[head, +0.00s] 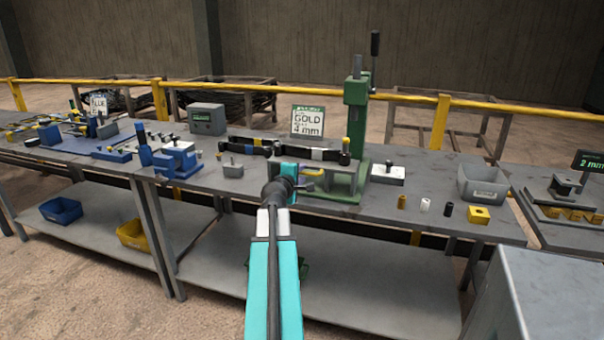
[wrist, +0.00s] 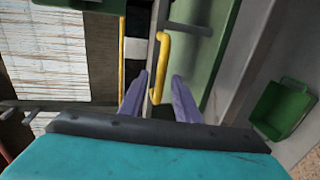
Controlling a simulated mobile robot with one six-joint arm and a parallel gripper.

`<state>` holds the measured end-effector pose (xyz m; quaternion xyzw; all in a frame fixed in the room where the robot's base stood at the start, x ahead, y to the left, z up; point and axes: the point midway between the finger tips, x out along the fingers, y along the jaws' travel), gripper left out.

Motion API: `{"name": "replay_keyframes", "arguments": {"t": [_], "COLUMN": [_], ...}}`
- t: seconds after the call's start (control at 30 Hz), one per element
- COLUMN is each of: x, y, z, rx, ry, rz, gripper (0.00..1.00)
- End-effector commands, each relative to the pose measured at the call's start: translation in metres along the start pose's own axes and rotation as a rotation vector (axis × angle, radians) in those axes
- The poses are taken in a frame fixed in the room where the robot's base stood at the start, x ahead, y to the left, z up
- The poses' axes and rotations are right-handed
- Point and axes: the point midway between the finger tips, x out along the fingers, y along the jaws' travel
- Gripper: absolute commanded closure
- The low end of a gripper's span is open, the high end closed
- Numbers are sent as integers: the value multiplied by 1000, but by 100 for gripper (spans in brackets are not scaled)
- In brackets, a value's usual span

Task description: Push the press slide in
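The green press (head: 356,92) stands on the bench at centre, with a lever on top and a grey and green base. A yellow handle (head: 313,172) sticks out at the front of the press, where the slide would be; the slide itself is mostly hidden behind my arm. In the wrist view the yellow handle (wrist: 162,50) is a bent bar beside a green plate. My gripper (wrist: 159,80) has two purple fingers apart, one on each side of the handle's near end. It is open; contact with the handle cannot be told. In the head view my gripper (head: 306,182) is at the press front.
Blue fixtures (head: 175,159) stand to the left. A grey cabinet (head: 550,295) is at near right.

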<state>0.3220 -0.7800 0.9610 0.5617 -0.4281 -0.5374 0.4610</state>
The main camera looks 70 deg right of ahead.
Motion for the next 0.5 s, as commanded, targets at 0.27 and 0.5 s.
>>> {"name": "replay_keyframes", "arguments": {"t": [0.27, 0.5], "x": [12, 12], "y": [0, 0], "z": [0, 0], "rx": [0, 0], "ry": [0, 0], "rz": [0, 0], "gripper": [71, 71]}}
